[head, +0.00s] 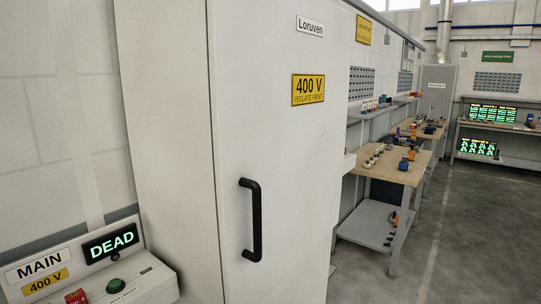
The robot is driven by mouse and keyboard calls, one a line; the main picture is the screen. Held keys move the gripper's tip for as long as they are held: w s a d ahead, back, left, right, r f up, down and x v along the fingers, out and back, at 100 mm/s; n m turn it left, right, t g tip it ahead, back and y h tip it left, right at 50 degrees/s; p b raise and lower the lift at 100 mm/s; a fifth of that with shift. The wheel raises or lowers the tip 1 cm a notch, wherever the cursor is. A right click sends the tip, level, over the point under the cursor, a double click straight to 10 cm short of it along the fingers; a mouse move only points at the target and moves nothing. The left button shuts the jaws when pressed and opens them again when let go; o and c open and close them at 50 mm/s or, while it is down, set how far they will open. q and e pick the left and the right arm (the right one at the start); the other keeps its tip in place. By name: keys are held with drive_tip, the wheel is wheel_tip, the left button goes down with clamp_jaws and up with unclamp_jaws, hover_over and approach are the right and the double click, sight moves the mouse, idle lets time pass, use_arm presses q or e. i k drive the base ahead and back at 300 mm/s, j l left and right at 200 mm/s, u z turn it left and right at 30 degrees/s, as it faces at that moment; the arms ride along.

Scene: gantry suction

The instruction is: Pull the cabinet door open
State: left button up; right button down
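The cabinet (165,130) is tall and off-white, with its side and front in the head view. Its door (285,150) looks closed, flush with the front. A black bar handle (257,220) stands upright on the door's lower left part. A yellow "400 V ISOLATE FIRST" label (308,89) and a white "Loruven" plate (310,26) are on the door above it. Neither of my grippers is in view.
At the lower left, a switch box (125,285) carries a display reading "DEAD" (110,243), a green button and a red part. Right of the cabinet, a workbench (400,170) holds small parts. Grey floor (480,230) is open at the right.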

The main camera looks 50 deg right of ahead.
sight(280, 70)
drive_tip(key=z, duration=1.8)
